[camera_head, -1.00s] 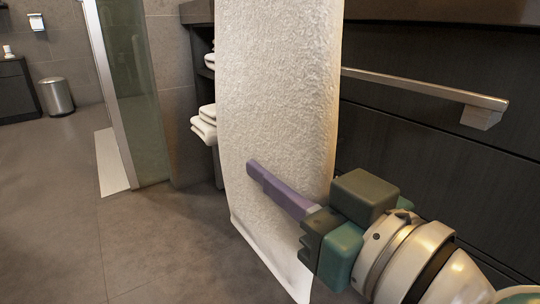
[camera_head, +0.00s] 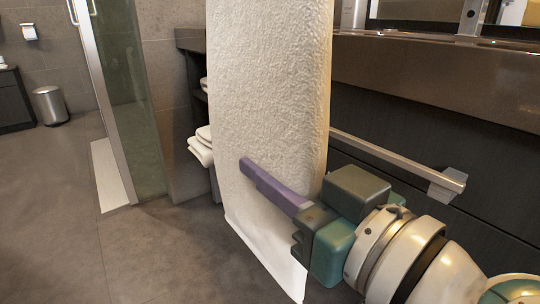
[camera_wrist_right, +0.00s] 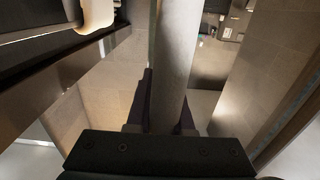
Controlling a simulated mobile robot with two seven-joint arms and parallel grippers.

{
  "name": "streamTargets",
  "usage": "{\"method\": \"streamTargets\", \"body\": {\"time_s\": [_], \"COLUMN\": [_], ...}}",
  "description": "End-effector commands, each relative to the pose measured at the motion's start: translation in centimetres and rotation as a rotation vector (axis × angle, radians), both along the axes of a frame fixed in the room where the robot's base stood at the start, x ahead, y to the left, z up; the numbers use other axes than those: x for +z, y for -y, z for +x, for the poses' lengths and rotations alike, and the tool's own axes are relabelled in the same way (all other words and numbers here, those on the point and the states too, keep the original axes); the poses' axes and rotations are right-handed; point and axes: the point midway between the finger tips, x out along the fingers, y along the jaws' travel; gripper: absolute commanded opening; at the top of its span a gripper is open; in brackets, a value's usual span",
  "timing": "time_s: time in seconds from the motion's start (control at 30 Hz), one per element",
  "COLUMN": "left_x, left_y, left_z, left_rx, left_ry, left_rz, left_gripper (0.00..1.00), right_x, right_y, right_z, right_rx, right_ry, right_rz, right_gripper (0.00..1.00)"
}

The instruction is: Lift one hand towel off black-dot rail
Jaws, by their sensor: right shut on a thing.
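A cream hand towel (camera_head: 270,90) hangs long and flat in the middle of the head view. It runs from the top edge of the picture down toward the floor; its top is cut off. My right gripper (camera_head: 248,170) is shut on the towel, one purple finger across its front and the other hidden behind. In the right wrist view, the towel (camera_wrist_right: 175,60) is a pale strip between the two dark fingers (camera_wrist_right: 161,110). A metal rail (camera_head: 395,160) passes behind the towel, which extends well above it. No black dot shows. My left gripper is not in view.
A dark vanity front (camera_head: 440,140) with a countertop (camera_head: 440,80) stands at right. Folded white towels (camera_head: 201,148) lie on a shelf behind the towel. A glass shower panel (camera_head: 130,100) and a bin (camera_head: 51,106) are further left. The left floor is clear.

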Motion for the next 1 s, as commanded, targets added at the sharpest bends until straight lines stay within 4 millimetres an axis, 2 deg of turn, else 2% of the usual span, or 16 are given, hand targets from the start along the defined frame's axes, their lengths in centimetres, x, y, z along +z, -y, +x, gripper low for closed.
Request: {"method": "streamTargets", "body": {"time_s": [0.03,0.1,0.6,1.0], "left_x": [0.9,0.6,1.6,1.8], "left_y": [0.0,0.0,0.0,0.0], "left_z": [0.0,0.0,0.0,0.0], "left_rx": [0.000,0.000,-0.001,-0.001], "left_ry": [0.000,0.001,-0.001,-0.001], "left_rz": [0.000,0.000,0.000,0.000], "left_gripper": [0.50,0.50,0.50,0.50], "right_x": [0.9,0.3,0.3,0.3], "right_y": [-0.1,-0.9,-5.2,-6.5], "right_z": [-0.1,-0.6,-3.8,-4.7], "right_rx": [0.000,0.003,0.001,0.001], "right_ry": [-0.001,-0.003,-0.002,0.002], "right_rz": [0.002,0.002,0.002,0.001], "right_gripper": [0.00,0.00,0.00,0.00]}}
